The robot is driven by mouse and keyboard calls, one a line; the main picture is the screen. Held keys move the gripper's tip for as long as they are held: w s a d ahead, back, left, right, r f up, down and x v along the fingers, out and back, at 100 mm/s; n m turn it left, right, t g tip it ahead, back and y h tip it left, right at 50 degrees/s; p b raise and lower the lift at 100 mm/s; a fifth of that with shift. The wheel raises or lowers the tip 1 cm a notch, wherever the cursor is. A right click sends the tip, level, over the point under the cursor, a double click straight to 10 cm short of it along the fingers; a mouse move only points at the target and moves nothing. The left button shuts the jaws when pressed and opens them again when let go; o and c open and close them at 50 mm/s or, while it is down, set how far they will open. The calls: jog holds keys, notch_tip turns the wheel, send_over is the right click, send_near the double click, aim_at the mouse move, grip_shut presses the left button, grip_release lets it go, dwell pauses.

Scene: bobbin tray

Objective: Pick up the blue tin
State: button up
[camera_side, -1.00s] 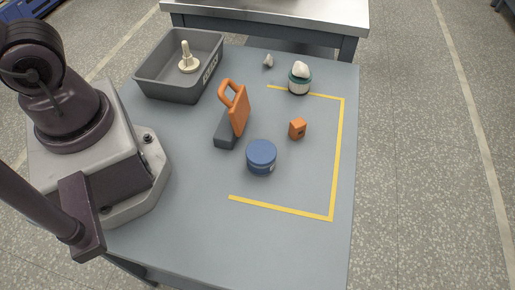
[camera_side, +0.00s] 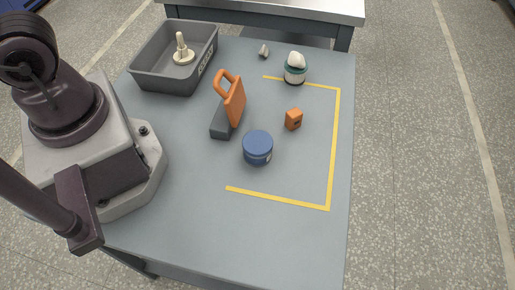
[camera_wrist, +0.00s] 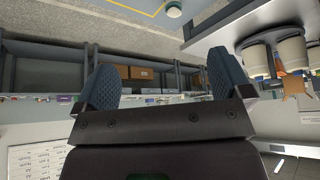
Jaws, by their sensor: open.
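The blue tin (camera_side: 257,148) stands upright on the grey table (camera_side: 270,245), near the middle and inside the area edged by yellow tape. My gripper (camera_wrist: 161,82) shows only in the wrist view, where its two dark blue ribbed fingertips are spread wide with nothing between them. It points away from the tabletop, toward shelves and the room. The side view does not show the fingers, so their distance from the tin cannot be told. The tin is not recognisable in the wrist view.
An orange-handled block (camera_side: 232,102) stands just behind and left of the tin. A small orange block (camera_side: 293,119) lies to its right. A teal and white jar (camera_side: 295,70) and a grey piece (camera_side: 263,51) are farther back. A grey bin (camera_side: 150,79) holds a cream peg piece (camera_side: 183,50).

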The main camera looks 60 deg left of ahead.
jog(key=w+d+f+m+g, duration=0.2)
jog(key=d+f+m+g, duration=0.2)
jog(key=d+f, duration=0.25)
jog(key=m+t+y, duration=0.2)
jog(key=m+y, duration=0.9)
jog(key=m, duration=0.6)
send_near(258, 146)
jog(key=s, duration=0.4)
jog(key=s+f, duration=0.1)
jog(key=s, duration=0.1)
jog(key=shift+a, duration=0.25)
jog(key=shift+w+d+f+m+t, duration=0.2)
jog(key=shift+d+f+m+t, duration=0.2)
jog(key=shift+f+m+t, duration=0.4)
jog(key=w+d+r+t, duration=0.1)
jog(key=w+m, duration=0.1)
jog(key=shift+w+d+r+t, duration=0.25)
jog(key=shift+t, duration=0.15)
jog(key=shift+y, duration=0.3)
jog(key=x, duration=0.6)
jog(key=shift+w+a, duration=0.15)
jog(key=shift+a, duration=0.3)
jog(key=shift+x, duration=3.05)
jog(key=shift+c, duration=0.2)
